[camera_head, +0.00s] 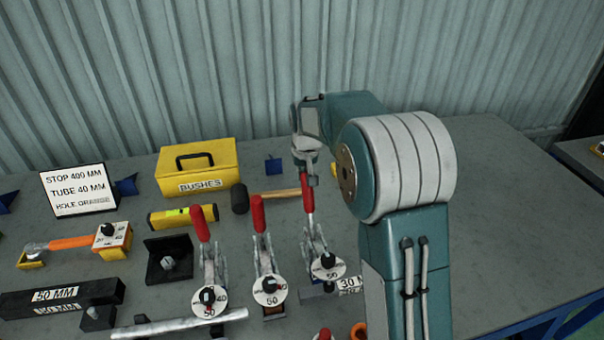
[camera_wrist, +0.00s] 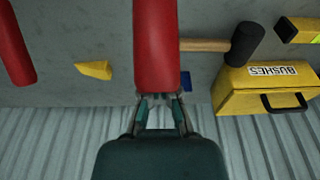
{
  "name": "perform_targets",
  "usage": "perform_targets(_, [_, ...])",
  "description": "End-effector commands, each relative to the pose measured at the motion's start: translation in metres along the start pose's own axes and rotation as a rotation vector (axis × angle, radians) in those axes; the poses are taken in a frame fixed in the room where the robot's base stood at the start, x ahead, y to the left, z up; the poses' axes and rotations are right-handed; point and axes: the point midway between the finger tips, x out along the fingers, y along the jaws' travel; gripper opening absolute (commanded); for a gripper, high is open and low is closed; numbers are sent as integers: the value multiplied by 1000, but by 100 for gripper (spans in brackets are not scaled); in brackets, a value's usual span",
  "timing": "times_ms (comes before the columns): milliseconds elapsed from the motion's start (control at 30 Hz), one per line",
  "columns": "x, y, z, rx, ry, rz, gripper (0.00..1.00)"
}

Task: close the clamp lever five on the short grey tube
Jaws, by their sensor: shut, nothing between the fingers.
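Several toggle clamps with red levers stand on the bench. The right clamp's lever (camera_head: 308,196) points up, and its handle fills the middle of the wrist view (camera_wrist: 157,45). My gripper (camera_head: 308,178) is shut and empty at this handle's upper end; I cannot tell if it touches. Its fingertips also show in the wrist view (camera_wrist: 161,99). The middle lever (camera_head: 258,214) and left lever (camera_head: 201,223) also stand up. A light grey tube (camera_head: 180,324) lies at the bottom left, by the left clamp's base. I cannot read which lever is five.
A yellow BUSHES box (camera_head: 198,170), a mallet (camera_head: 240,198) and a yellow level (camera_head: 183,217) lie behind the clamps. A dark 50 MM bar (camera_head: 60,297) lies at the left. Another red handle (camera_head: 325,334) shows at the bottom edge. The bench right of my arm is clear.

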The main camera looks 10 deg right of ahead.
Motion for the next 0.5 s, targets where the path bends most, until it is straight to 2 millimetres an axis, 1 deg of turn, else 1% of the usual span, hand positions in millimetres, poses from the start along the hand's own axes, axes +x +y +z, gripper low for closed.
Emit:
perform_targets(200, [-7, 0, 7, 0, 0, 0, 0])
perform_targets(500, [-7, 0, 8, 0, 0, 0, 0])
